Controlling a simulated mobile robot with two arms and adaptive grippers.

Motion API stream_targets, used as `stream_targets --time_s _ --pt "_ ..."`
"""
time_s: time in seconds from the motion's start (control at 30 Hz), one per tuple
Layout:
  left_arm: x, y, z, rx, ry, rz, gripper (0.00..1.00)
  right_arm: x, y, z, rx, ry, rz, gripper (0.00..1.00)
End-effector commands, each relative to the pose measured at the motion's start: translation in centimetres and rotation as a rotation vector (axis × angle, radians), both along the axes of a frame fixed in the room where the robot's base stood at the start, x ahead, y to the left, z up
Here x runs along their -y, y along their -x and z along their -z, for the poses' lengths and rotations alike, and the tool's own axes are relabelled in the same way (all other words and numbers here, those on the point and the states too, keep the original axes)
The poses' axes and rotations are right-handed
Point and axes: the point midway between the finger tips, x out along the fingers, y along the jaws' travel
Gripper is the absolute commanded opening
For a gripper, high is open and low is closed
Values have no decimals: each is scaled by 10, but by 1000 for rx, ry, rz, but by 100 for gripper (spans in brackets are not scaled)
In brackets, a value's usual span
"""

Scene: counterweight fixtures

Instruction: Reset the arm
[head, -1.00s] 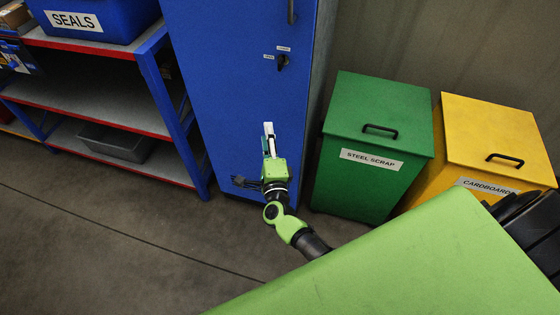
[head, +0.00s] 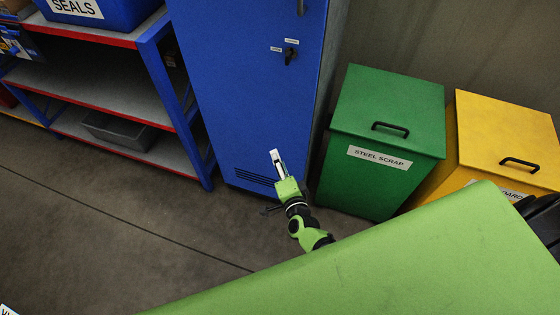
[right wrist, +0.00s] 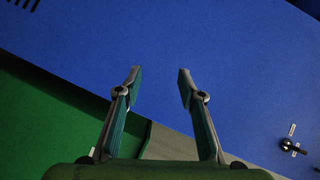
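My right arm reaches out past the green body panel in the head view, and its gripper (head: 275,155) is in front of the lower part of a blue cabinet (head: 245,95). In the right wrist view the right gripper (right wrist: 160,74) has its two fingers well apart with nothing between them. The cabinet face (right wrist: 220,40) lies beyond the fingertips. The small dark turn handle (head: 290,55) on the cabinet is well above the gripper in the head view, and it also shows at the right of the right wrist view (right wrist: 288,145). My left gripper is not in view.
A green STEEL SCRAP bin (head: 385,115) and a yellow bin (head: 510,135) stand right of the cabinet. A shelf unit (head: 90,85) with a blue SEALS bin (head: 85,18) and a grey tray (head: 115,128) stands left. The floor (head: 110,230) in front is clear.

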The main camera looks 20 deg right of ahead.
Motion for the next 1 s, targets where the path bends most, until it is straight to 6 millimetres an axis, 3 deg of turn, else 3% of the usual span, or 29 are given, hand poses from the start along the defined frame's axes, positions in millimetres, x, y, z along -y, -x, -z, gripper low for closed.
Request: stream_targets --time_s 0.43,0.57,0.67,0.77,0.9,1.0 --pt "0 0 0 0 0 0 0 0 1 2 -4 4 -3 36" --pt "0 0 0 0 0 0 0 -6 19 32 -77 82 -61 36" --pt "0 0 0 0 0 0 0 -13 53 79 -197 211 -166 36" --pt "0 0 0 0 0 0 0 -18 103 136 -345 368 -309 36" --pt "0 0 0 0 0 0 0 -16 186 206 -544 567 -524 36" --pt "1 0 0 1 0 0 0 -8 252 247 -678 688 -683 36"
